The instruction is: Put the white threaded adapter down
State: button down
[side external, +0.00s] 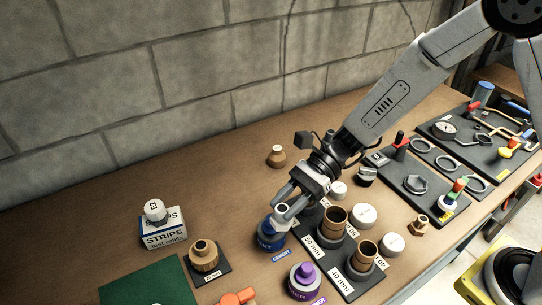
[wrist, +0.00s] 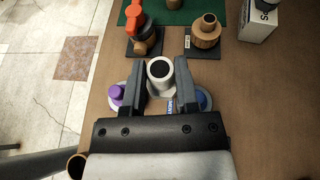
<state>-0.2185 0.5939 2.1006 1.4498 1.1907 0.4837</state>
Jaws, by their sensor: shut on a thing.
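The white threaded adapter (wrist: 160,72) sits between the two fingers of my gripper (wrist: 165,80) in the wrist view, its dark round opening facing the camera. In the side external view the adapter (side external: 282,212) shows small and pale at the fingertips. My gripper (side external: 291,203) is shut on it, close above and beside the blue tin (side external: 270,238). I cannot tell in either view whether the adapter touches anything below it.
A black board with upright brown pipes (side external: 334,217) and size labels lies just right of my gripper. A purple-capped tin (side external: 303,280) stands in front. Further left are a brown threaded fitting (side external: 204,256), a strips box (side external: 163,234) and a green mat (side external: 150,283). The table behind is mostly clear.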

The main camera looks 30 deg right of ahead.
jog(key=shift+w, duration=0.1)
jog(key=shift+w+a+f, duration=1.05)
jog(key=shift+w+f, duration=0.5)
jog(key=shift+w, duration=0.4)
jog(key=shift+w+a+f, duration=1.1)
jog(key=shift+w+f, duration=0.5)
jog(key=shift+w, duration=0.3)
jog(key=shift+w+a+f, duration=1.05)
jog(key=shift+w+f, duration=0.5)
jog(key=shift+w, duration=0.4)
jog(key=shift+w+a+f, duration=0.15)
jog(key=shift+w+f, duration=0.1)
jog(key=shift+f, duration=1.55)
jog(key=shift+f, duration=0.1)
jog(key=shift+c, duration=1.8)
grip_release()
